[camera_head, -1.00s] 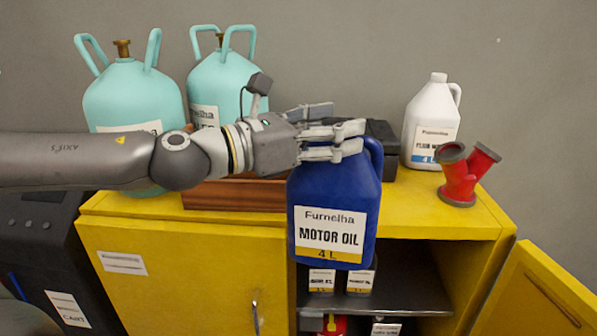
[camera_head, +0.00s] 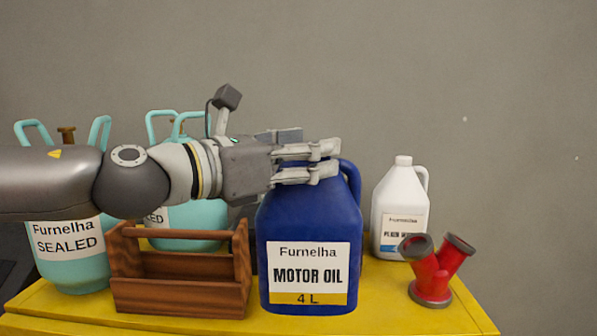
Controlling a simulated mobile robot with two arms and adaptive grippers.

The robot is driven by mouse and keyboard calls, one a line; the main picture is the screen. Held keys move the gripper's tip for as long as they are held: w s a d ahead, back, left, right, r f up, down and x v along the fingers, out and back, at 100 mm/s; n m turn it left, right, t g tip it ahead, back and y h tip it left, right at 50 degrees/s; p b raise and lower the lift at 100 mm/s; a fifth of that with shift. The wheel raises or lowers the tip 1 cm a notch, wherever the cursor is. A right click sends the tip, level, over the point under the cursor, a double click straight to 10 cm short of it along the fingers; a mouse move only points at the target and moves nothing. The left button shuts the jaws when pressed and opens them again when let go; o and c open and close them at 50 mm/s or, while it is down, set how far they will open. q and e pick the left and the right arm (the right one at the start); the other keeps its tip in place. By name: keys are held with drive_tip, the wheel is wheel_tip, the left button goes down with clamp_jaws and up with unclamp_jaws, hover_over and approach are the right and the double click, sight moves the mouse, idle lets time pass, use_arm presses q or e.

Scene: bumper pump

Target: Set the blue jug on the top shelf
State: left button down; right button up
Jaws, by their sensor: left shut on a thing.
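The blue jug (camera_head: 309,225) is a motor oil jug with a white and yellow label. It is upright at the yellow cabinet top (camera_head: 400,318), in front of the white jug. I cannot tell whether its base touches the surface. My left gripper (camera_head: 325,163) comes in from the left and is shut on the top of the blue jug, hiding its cap. The jug's handle shows at the right of the fingers. My right gripper is not in view. No shelf above the cabinet top is in view.
A wooden tool carrier (camera_head: 180,300) stands close to the jug's left. Two turquoise tanks (camera_head: 75,268) stand farther left, partly behind my arm. A white jug (camera_head: 400,200) and a red pipe fitting (camera_head: 432,285) stand to the right.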

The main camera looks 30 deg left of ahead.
use_arm(q)
drive_tip(key=w+a, duration=0.1)
drive_tip(key=w, duration=0.1)
drive_tip(key=shift+w+a+f+p, duration=0.35)
drive_tip(key=shift+p, duration=0.05)
drive_tip(key=w+a+f+p, duration=0.3)
drive_tip(key=w+a+f, duration=0.2)
drive_tip(key=w+f, duration=0.3)
wheel_tip(320, 180, down, 3)
drive_tip(key=shift+w+a+f, duration=0.15)
drive_tip(key=shift+a+f, duration=0.05)
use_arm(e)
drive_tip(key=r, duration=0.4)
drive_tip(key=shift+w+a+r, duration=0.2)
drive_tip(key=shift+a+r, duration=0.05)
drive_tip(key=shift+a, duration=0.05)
use_arm(q)
drive_tip(key=c, duration=0.7)
unclamp_jaws()
drive_tip(key=shift+f, duration=0.25)
drive_tip(key=shift+o, duration=1.3)
drive_tip(key=shift+d, duration=0.1)
